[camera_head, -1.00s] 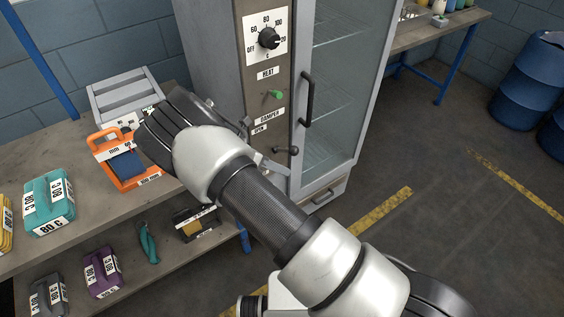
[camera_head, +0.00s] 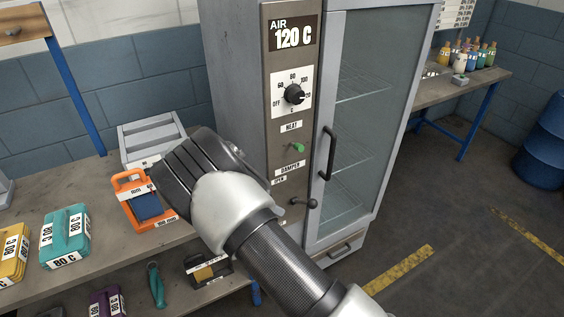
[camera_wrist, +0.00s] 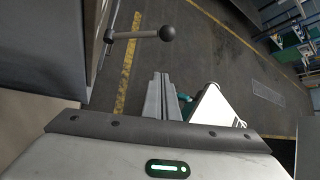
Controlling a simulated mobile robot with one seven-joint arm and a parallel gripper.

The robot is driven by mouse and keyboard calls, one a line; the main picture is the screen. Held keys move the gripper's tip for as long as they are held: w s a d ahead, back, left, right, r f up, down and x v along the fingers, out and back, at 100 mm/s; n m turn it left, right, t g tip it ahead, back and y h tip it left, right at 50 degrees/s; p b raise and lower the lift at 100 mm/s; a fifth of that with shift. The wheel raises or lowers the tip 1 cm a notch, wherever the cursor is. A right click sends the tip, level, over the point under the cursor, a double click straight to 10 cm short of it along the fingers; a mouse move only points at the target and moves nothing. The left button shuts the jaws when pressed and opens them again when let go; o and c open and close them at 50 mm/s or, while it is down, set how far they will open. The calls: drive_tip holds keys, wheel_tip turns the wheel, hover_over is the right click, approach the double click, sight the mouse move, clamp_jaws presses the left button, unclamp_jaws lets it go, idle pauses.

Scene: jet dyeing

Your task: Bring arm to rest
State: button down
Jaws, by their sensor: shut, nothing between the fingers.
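My arm reaches up from the bottom right in the head view, its dark wrist part in front of the bench and beside the oven. My gripper (camera_wrist: 166,97) shows in the wrist view with its two fingers together and nothing between them. The fingers point out over the dark floor. In the head view my own wrist hides them. A lever with a black ball knob (camera_wrist: 150,35) stands out from the oven near the top of the wrist view, apart from the fingers.
The grey oven (camera_head: 232,75) with a closed glass door (camera_head: 395,110) stands just beside my arm. The bench (camera_head: 95,190) holds an orange-framed item (camera_head: 128,183), a teal 80 C block (camera_head: 66,237) and a yellow block (camera_head: 12,255). Blue drums (camera_head: 548,145) stand far right. Open floor lies between.

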drive_tip(key=s+d+r+m+y+p, duration=0.1)
drive_tip(key=s+d+r+m+y, duration=0.1)
drive_tip(key=d+r+m, duration=0.5)
drive_tip(key=s+d+r+m+g+y+p, duration=0.1)
drive_tip(key=s+d+r+m+y, duration=0.15)
drive_tip(key=r, duration=0.75)
drive_tip(key=s+d+r+m+y+p, duration=0.2)
drive_tip(key=d+r+m+y, duration=0.15)
drive_tip(key=r, duration=0.55)
drive_tip(key=s+d+r+m+t+p, duration=0.1)
drive_tip(key=s+d+r+m, duration=0.3)
drive_tip(key=s, duration=0.5)
drive_tip(key=s+d+r+m+t+y+p, duration=0.1)
drive_tip(key=s+d+r+m+t, duration=0.3)
drive_tip(key=s+r+m, duration=0.3)
drive_tip(key=s+m, duration=0.2)
drive_tip(key=shift+m+p, duration=0.3)
drive_tip(key=shift+s, duration=0.1)
